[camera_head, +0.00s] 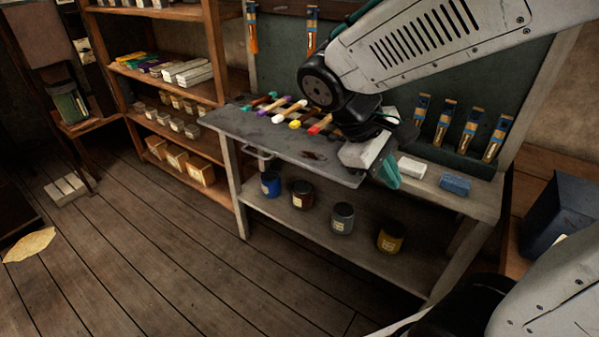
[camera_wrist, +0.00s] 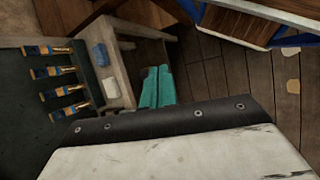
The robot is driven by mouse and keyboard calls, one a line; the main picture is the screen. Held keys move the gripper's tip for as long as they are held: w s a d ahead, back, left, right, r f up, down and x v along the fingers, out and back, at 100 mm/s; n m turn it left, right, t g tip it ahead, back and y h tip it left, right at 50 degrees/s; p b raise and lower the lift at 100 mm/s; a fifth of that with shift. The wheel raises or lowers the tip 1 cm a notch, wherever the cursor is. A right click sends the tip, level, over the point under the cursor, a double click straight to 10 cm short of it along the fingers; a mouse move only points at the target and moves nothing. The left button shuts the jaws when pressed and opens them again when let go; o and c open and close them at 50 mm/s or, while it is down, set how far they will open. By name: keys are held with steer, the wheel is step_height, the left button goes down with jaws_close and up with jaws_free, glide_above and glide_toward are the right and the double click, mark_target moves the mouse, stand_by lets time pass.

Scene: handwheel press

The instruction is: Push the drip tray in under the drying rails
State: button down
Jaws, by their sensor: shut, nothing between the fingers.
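A flat dark grey slab (camera_head: 278,143), which I take for the drip tray, lies on the bench with a dark stain near its right end. Its right front corner seems to stick out past the bench front. Coloured-handled tools lie in a row behind it, seemingly on the drying rails (camera_head: 272,110); the rails themselves are hard to make out. My gripper (camera_head: 388,174) has its teal fingers shut and empty, pointing down just right of the slab's right end. Contact cannot be told. The fingers also show in the wrist view (camera_wrist: 157,88). My arm hides the bench behind.
A white block (camera_head: 412,167) and a blue block (camera_head: 455,184) lie on the bench right of my gripper. Several brushes (camera_head: 469,131) stand behind them. Paint tins (camera_head: 342,218) stand on the lower shelf. The floor in front is clear.

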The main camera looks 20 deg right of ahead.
steer(key=w+a+f+n+h, duration=0.2)
steer(key=w+f+n+h, duration=0.25)
steer(key=w, duration=0.35)
steer(key=n+t+h, duration=0.4)
steer(key=n+t, duration=0.9)
steer(key=n, duration=0.2)
glide_toward(316, 160)
steer(key=shift+w+d+r, duration=0.35)
steer(key=shift+w+d, duration=0.15)
steer(key=shift+d, duration=0.1)
steer(key=x, duration=0.8)
steer(key=shift+w+d, duration=0.1)
steer(key=shift+d, duration=0.2)
steer(key=shift+a, duration=0.15)
